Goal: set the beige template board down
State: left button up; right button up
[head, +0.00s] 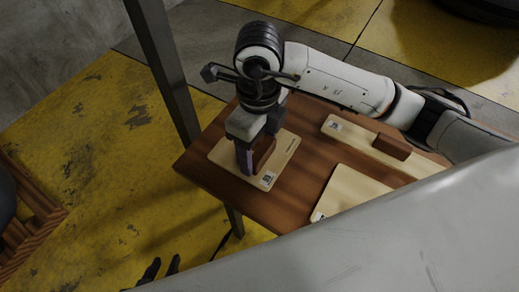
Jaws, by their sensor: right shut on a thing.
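The beige template board (284,150) is a flat, rounded rectangle with a brown block handle (266,149) and a small printed label. It is at the left end of the brown table (205,143), level with the top; I cannot tell whether it touches the wood. My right gripper (256,163) comes down over it and is shut on the brown handle, hiding part of the board. My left gripper (162,270) shows only as two dark fingertips at the bottom edge, apart and empty, away from the board.
A second beige board (349,133) with a brown block (391,146) lies at the table's back right. A third beige board (352,190) lies in front, partly hidden by my white body. A dark metal post (167,70) stands close behind the table's left end. A wooden crate (35,225) is at far left.

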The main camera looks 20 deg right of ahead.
aim_at(259, 148)
jog(key=shift+f, duration=1)
jog(key=shift+f, duration=0.1)
jog(key=shift+f, duration=0.15)
jog(key=o, duration=1.2)
jog(key=shift+c, duration=0.2)
notch_tip(259, 148, up, 12)
jog(key=shift+r, duration=0.25)
